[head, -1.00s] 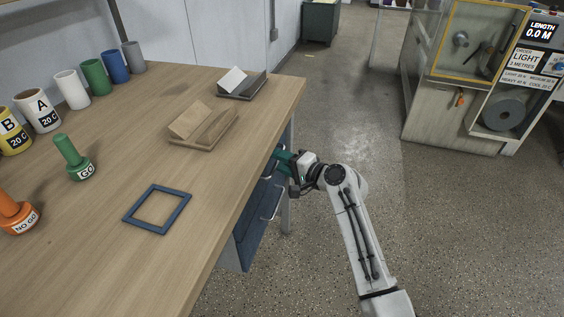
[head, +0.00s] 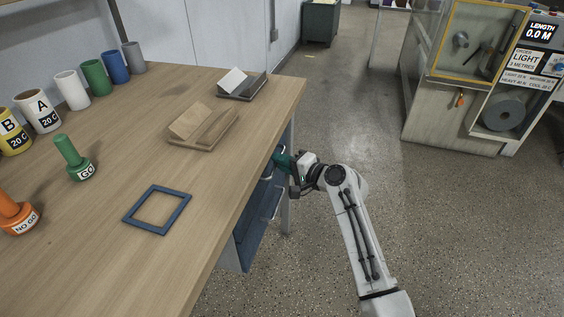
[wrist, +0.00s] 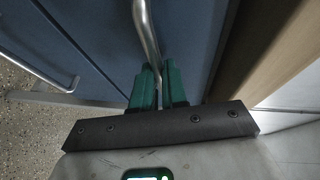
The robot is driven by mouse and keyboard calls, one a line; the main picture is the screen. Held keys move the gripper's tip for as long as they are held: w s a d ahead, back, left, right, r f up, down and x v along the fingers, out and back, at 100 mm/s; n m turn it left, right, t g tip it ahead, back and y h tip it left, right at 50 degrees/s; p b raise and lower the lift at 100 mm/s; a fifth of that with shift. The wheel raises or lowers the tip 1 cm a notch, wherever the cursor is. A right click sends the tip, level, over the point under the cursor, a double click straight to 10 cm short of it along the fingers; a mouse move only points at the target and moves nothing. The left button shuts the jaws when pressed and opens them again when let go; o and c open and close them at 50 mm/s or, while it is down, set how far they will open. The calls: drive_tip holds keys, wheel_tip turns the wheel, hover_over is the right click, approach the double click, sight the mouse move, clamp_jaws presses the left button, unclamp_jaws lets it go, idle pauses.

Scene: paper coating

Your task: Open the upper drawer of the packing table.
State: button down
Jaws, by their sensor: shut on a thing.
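The packing table (head: 215,100) has blue drawers under its right edge. In the wrist view the upper drawer's blue front (wrist: 185,30) lies beside the wooden table edge, with its bent metal handle (wrist: 147,30) in front. My gripper (head: 283,161) is at this handle, just under the tabletop edge. Its green fingers (wrist: 158,80) are shut on the handle. The lower drawer (head: 250,228) is below, and its handle (wrist: 55,80) shows at left in the wrist view. The tabletop hides much of the upper drawer in the head view; I cannot tell whether it stands out at all.
On the tabletop are a blue square frame (head: 157,209), a green GO gauge (head: 72,157), an orange NO GO gauge (head: 15,213), wooden holders (head: 205,128) and several cups. A machine (head: 470,85) stands at far right. The speckled floor (head: 480,230) beside the table is clear.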

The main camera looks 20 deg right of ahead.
drive_tip(key=s+d+p, duration=0.1)
drive_tip(key=s+d, duration=0.8)
drive_tip(key=d, duration=0.4)
drive_tip(key=s+d+p, duration=0.2)
drive_tip(key=s+d, duration=0.8)
drive_tip(key=d, duration=0.3)
drive_tip(key=shift+s+d, duration=0.25)
drive_tip(key=shift+d, duration=0.05)
drive_tip(key=shift+f, duration=0.1)
drive_tip(key=c, duration=1.2)
unclamp_jaws()
drive_tip(key=shift+d, duration=0.1)
drive_tip(key=p+v, duration=0.1)
drive_tip(key=v, duration=0.9)
drive_tip(key=shift+s+d, duration=0.15)
drive_tip(key=shift+s, duration=0.15)
